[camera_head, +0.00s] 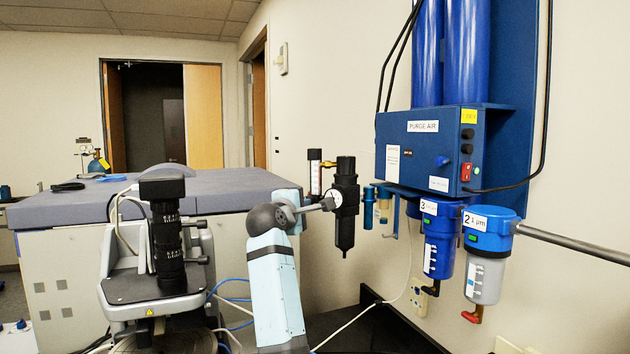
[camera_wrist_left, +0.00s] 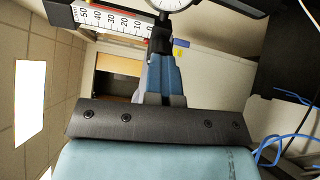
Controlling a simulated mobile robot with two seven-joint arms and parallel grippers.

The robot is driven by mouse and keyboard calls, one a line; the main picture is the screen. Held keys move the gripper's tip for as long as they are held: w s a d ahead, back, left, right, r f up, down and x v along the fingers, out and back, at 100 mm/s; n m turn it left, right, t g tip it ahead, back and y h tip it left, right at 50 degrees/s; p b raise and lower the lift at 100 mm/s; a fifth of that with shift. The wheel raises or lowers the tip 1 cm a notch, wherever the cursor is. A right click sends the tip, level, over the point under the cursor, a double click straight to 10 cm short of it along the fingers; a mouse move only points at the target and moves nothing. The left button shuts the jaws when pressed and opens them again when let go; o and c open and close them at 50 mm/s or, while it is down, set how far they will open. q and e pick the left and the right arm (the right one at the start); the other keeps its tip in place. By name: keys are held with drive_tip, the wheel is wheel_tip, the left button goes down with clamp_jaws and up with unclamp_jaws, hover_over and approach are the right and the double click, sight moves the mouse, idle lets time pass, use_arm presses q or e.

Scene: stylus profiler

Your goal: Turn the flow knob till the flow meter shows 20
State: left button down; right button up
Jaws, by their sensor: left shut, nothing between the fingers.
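The flow meter (camera_head: 315,178) is a slim clear tube with a black top, left of a black filter-regulator (camera_head: 345,215) by the wall. In the left wrist view its white scale (camera_wrist_left: 110,21) lies sideways, numbered 0 to 50; the float's level is not clear to me. A round dial gauge (camera_wrist_left: 175,3) shows beside it, cut by the frame edge. My left gripper (camera_head: 327,204) is shut and empty, its tips in front of the regulator just below the flow meter. I cannot make out the flow knob or tell whether the tips touch it. My right gripper is not in view.
A blue purge-air box (camera_head: 430,150) hangs on the wall at right, with blue filter bowls (camera_head: 440,240) below. A black optical column (camera_head: 166,240) on a grey stand is left of my arm. A bench with a grey pad (camera_head: 70,208) stands behind. Loose cables lie low.

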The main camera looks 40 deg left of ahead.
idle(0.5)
use_arm(q)
drive_tip(key=n, duration=2.4)
drive_tip(key=c, duration=1.7)
unclamp_jaws()
drive_tip(key=shift+o, duration=0.2)
